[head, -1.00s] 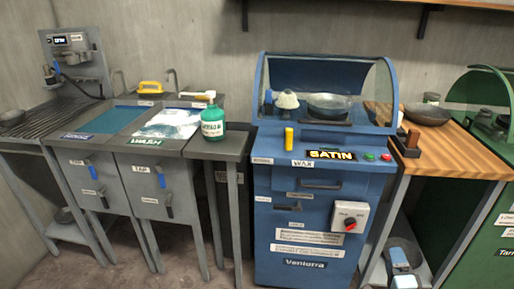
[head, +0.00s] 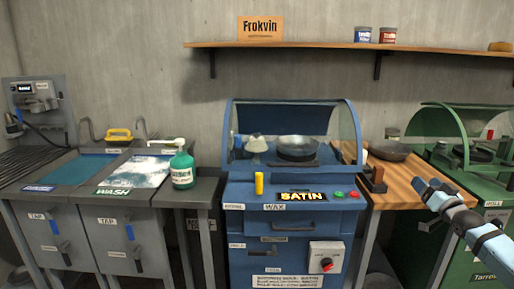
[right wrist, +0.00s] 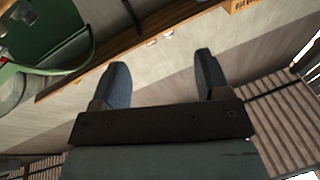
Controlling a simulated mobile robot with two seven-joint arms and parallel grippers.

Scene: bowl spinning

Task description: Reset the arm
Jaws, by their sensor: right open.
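My right gripper (head: 424,189) shows at the right of the head view, raised in front of the wooden table and the green machine. In the right wrist view its two fingers (right wrist: 163,82) are spread wide with nothing between them. My left gripper is not in view. The blue machine labelled SATIN (head: 300,218) stands in the middle of the head view. A dark metal bowl (head: 297,146) sits inside it under the clear hood, beside a pale rounded piece (head: 257,143).
A wooden table (head: 408,178) with a dark bowl (head: 389,150) stands between the blue machine and the green machine (head: 480,150). Wash basins (head: 135,172) and a green bottle (head: 182,168) are at left. A wall shelf (head: 345,46) runs above.

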